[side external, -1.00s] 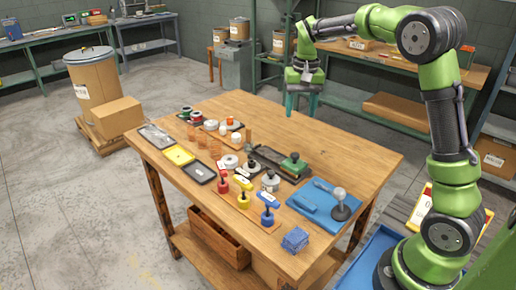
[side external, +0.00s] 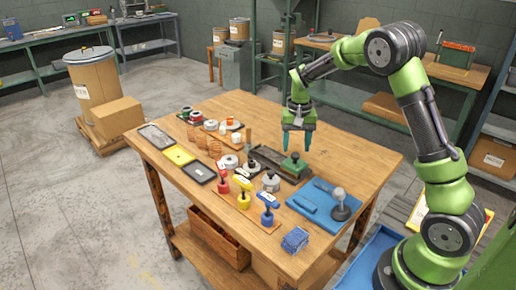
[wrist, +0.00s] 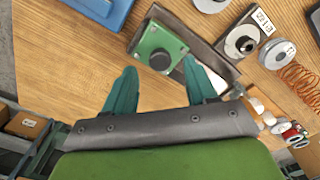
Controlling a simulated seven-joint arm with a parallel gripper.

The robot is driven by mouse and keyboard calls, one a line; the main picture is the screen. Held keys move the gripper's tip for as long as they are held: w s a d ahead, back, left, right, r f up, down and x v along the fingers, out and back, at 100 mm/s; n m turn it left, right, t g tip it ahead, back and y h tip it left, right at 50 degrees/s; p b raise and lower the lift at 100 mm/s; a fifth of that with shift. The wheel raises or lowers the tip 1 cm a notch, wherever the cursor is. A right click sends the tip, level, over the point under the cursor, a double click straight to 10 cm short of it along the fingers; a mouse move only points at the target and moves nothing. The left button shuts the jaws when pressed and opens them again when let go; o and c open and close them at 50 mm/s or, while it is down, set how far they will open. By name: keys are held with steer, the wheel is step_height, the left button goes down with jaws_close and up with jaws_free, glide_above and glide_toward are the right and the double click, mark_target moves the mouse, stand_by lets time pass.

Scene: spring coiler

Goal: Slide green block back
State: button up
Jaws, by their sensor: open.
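The green block (side external: 296,168) has a dark round knob on top and sits at the right end of a dark rail or tray (side external: 266,155) on the wooden table. In the wrist view the green block (wrist: 155,42) lies just beyond my fingertips, between them and toward the top. My gripper (side external: 299,148) is open and empty above the table, beside and a little above the block. Its teal fingers (wrist: 160,80) are spread wide in the wrist view. I cannot see any contact with the block.
A blue mat (side external: 318,212) with a ball-topped lever (side external: 340,200) lies to the right. Red, yellow and blue hand tools (side external: 243,192) and a metal cylinder (side external: 270,181) stand in front of the rail. Copper coils (side external: 214,149) and spools are to the left.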

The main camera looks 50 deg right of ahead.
mark_target(295, 161)
steer(key=shift+f, duration=1.45)
steer(key=shift+c, duration=0.3)
jaws_close()
